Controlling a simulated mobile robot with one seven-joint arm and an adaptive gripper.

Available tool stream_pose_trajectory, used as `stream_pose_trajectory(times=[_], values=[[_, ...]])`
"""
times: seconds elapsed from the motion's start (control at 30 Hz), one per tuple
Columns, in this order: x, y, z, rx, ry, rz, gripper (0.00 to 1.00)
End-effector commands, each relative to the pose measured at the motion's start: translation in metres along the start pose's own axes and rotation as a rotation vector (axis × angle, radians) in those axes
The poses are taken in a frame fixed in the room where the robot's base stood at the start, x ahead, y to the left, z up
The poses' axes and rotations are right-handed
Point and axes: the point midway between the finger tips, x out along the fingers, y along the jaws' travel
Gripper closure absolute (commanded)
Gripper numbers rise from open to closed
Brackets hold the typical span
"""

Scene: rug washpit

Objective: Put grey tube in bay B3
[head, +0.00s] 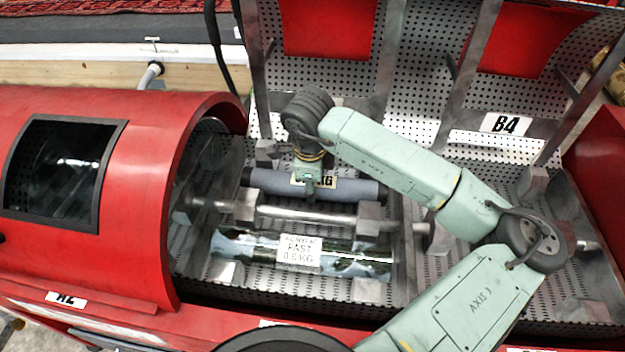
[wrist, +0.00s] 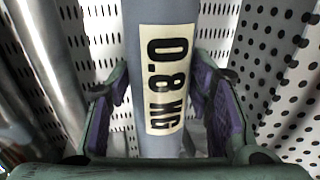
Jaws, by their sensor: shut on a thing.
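The grey tube (head: 355,190) lies crosswise in the perforated metal bay (head: 410,225) right of the red drum. It carries a cream label reading 0.8 KG, partly covered by my gripper in the head view. My gripper (head: 309,183) points down onto the tube near its middle and is shut on it. In the wrist view the grey tube (wrist: 130,60) runs between the two purple-padded fingers of my gripper (wrist: 165,95). I cannot tell whether the tube rests on its supports or is slightly raised. No B3 sign is readable.
A steel bar (head: 310,214) runs alongside the grey tube on its near side. Nearer still lies a shiny patterned tube (head: 240,245) with a white label. The red drum (head: 110,190) stands at left. A B4 sign (head: 506,123) marks the right-hand panel. Metal dividers rise behind.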

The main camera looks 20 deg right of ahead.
Motion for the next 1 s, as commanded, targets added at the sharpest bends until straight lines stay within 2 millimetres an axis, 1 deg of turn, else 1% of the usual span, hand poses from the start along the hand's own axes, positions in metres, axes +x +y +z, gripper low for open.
stream_pose_trajectory(times=[0.43, 0.47, 0.73, 1.0], values=[[0.0039, 0.0002, -0.0001, 0.0, 0.0, -0.004, 1.0], [0.0035, 0.0007, -0.0001, -0.001, 0.0, -0.001, 0.52], [0.0032, 0.0007, -0.0001, 0.0, 0.0, 0.0, 0.33], [0.003, 0.0007, -0.0001, 0.0, 0.0, 0.0, 0.33]])
